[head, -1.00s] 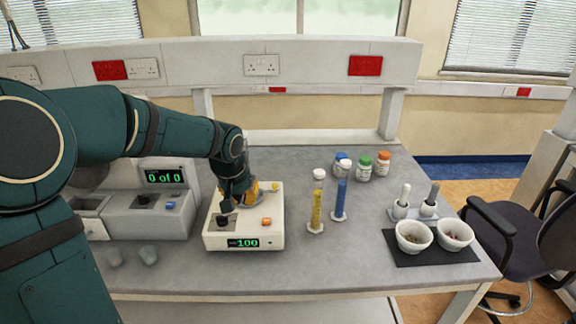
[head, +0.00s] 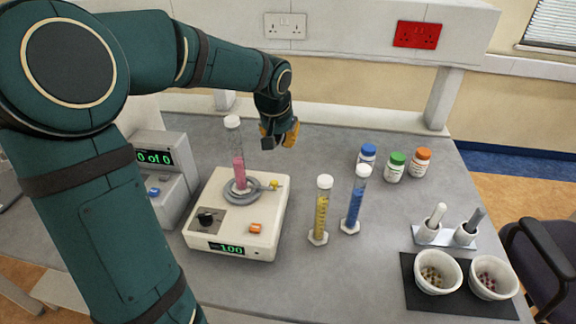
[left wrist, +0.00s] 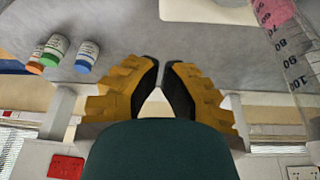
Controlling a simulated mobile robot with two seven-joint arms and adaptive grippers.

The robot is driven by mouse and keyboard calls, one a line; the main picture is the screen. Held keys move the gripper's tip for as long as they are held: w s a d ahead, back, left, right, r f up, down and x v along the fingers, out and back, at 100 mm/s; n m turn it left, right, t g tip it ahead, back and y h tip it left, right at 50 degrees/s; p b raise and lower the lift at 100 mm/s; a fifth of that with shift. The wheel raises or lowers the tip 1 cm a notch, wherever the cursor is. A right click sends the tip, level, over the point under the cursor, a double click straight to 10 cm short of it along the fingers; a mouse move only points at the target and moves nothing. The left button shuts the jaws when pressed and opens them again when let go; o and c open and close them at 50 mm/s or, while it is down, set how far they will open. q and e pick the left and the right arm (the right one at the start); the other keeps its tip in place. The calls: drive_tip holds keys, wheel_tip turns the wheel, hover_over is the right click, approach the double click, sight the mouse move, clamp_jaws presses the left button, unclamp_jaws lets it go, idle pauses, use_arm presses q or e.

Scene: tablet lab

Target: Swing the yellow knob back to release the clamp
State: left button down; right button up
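The yellow knob (head: 274,184) is small and sits at the right end of the grey ring clamp (head: 243,194) on top of the cream device (head: 212,228). The clamp ring is around the base of a tall clear cylinder with pink contents (head: 239,170), which stands upright. That cylinder also shows at the right edge of the left wrist view (left wrist: 285,35). My left gripper (head: 274,143) is above the bench behind the device, apart from the knob. In the left wrist view its fingertips (left wrist: 161,64) nearly meet, with nothing between them. My right gripper is out of view.
A yellow cylinder (head: 321,212) and a blue cylinder (head: 355,203) stand right of the device. Several capped jars (head: 394,170) are behind them. Mortars on a black mat (head: 425,301) are at the front right. A grey display unit (head: 160,165) stands at left.

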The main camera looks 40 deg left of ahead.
use_arm(q)
drive_tip(key=shift+s+r, duration=0.1)
drive_tip(key=shift+s, duration=0.1)
drive_tip(key=b+x, duration=0.1)
drive_tip(key=x, duration=0.9)
drive_tip(key=shift+s+d+f+b, duration=0.15)
drive_tip(key=shift+s+d, duration=0.1)
drive_tip(key=shift+s, duration=0.35)
drive_tip(key=shift+s+d+f+b, duration=0.15)
drive_tip(key=shift+s+d, duration=0.1)
drive_tip(key=shift+s, duration=0.35)
drive_tip(key=shift+s+d+f, duration=0.15)
drive_tip(key=shift+s+d, duration=0.05)
drive_tip(key=shift+s, duration=0.3)
